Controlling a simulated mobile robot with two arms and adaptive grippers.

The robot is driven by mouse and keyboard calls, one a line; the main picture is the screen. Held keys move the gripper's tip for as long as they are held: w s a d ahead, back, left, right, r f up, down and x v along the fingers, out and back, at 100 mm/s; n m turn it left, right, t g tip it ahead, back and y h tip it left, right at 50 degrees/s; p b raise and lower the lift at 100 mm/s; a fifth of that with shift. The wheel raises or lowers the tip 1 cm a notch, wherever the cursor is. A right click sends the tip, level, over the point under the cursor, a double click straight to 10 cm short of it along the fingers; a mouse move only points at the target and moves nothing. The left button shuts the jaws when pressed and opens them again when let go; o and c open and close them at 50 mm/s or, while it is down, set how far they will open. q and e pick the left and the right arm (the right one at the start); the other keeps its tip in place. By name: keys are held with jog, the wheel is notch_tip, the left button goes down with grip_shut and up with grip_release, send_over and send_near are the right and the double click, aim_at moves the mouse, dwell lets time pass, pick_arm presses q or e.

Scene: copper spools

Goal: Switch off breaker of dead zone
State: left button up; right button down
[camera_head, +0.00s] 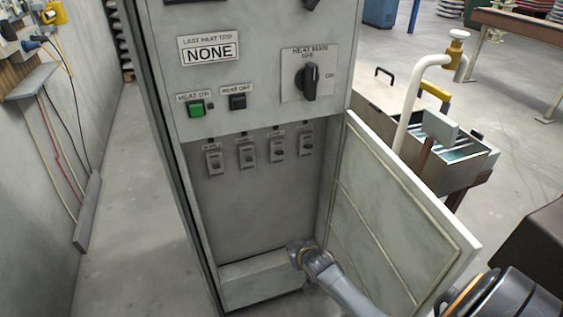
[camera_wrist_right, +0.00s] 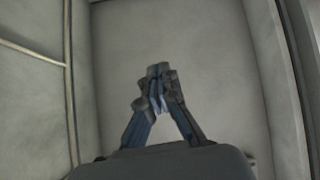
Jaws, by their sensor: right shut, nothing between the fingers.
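A row of several small breakers sits in the open lower compartment of the grey cabinet (camera_head: 255,208). They are the leftmost breaker (camera_head: 214,161), a second (camera_head: 247,155), a third (camera_head: 277,148) and the rightmost (camera_head: 306,142). The labels above them are too small to read surely. A display plate (camera_head: 208,50) reads "LAST HEAT TRIP NONE". My right arm (camera_head: 340,287) reaches in from the lower right, its end low at the compartment's front, below the breakers. In the wrist view my right gripper (camera_wrist_right: 158,72) is shut and empty, facing bare grey panels. My left gripper is out of view.
The cabinet door (camera_head: 395,215) stands open on the right, beside my right arm. Above the breakers are a green button (camera_head: 196,109), a black button (camera_head: 238,101) and a rotary switch (camera_head: 309,82). A tank (camera_head: 440,150) stands behind the door. Floor at left is clear.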

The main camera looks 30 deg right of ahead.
jog(key=w+d+r+t+b, duration=0.1)
jog(key=w+r, duration=0.2)
jog(key=r, duration=0.3)
jog(key=w+d+r+m+t+h+b, duration=0.1)
jog(key=w+r, duration=0.1)
jog(key=r, duration=0.4)
jog(key=w+d+r+t, duration=0.1)
jog(key=w+r+t, duration=0.15)
jog(key=r, duration=0.25)
jog(key=t+h+b, duration=0.1)
jog(key=t+b, duration=0.1)
send_near(277, 145)
notch_tip(277, 145, up, 5)
jog(key=s, duration=0.2)
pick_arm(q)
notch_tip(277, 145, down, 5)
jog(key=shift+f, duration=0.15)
pick_arm(e)
jog(key=shift+f+m, duration=0.3)
jog(key=shift+m, duration=0.1)
jog(key=shift+w, duration=0.1)
